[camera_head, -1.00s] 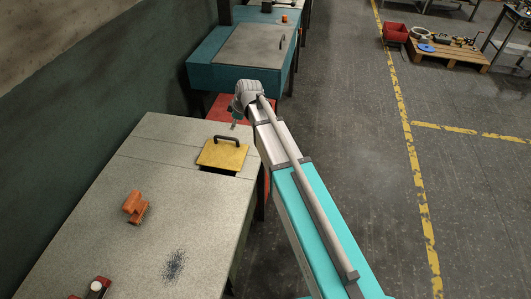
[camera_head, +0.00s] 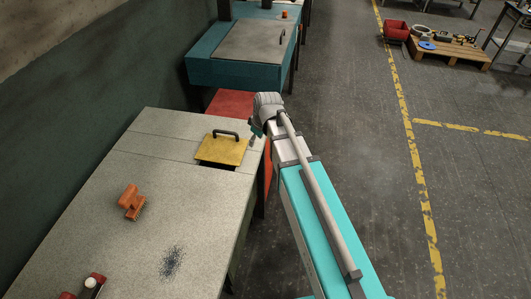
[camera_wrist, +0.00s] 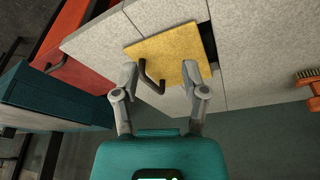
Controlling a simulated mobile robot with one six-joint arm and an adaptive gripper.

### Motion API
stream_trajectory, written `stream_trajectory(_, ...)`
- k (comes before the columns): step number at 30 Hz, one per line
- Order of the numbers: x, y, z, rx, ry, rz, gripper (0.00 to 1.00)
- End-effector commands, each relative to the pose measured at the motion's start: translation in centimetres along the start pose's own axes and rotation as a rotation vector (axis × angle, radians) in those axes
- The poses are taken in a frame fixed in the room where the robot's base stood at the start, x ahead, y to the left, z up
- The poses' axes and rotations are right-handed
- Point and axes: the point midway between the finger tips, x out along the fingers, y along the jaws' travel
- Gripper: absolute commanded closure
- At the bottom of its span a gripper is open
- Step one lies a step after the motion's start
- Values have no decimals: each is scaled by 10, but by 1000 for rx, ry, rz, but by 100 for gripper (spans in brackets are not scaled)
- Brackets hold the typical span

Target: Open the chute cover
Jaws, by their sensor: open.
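The chute cover (camera_head: 220,152) is a yellow square plate with a black bar handle (camera_head: 226,133), set in the pale speckled bench top. A narrow dark gap shows along its near edge. In the wrist view the cover (camera_wrist: 178,50) lies ahead, with its handle (camera_wrist: 148,78) between the lines of my two fingers. My gripper (camera_wrist: 163,78) is open and empty. In the head view my gripper (camera_head: 254,134) is at the bench's right edge, right of the cover and apart from it. My wrist partly hides the fingers there.
An orange brush (camera_head: 131,201) lies on the bench (camera_head: 110,245), with dark specks (camera_head: 172,262) nearby. A red surface (camera_head: 232,102) and a teal cabinet (camera_head: 240,72) stand beyond the bench.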

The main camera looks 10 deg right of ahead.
Motion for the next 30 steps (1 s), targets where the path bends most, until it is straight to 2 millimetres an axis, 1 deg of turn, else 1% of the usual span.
stream_trajectory(1,2,-3,10,24,-10,0,43)
stream_trajectory(3,3,-5,19,60,-22,1,43)
stream_trajectory(9,5,-9,41,150,-54,5,43)
stream_trajectory(12,5,-11,48,181,-64,7,43)
stream_trajectory(19,5,-12,54,211,-74,9,43)
stream_trajectory(30,5,-11,51,204,-71,8,43)
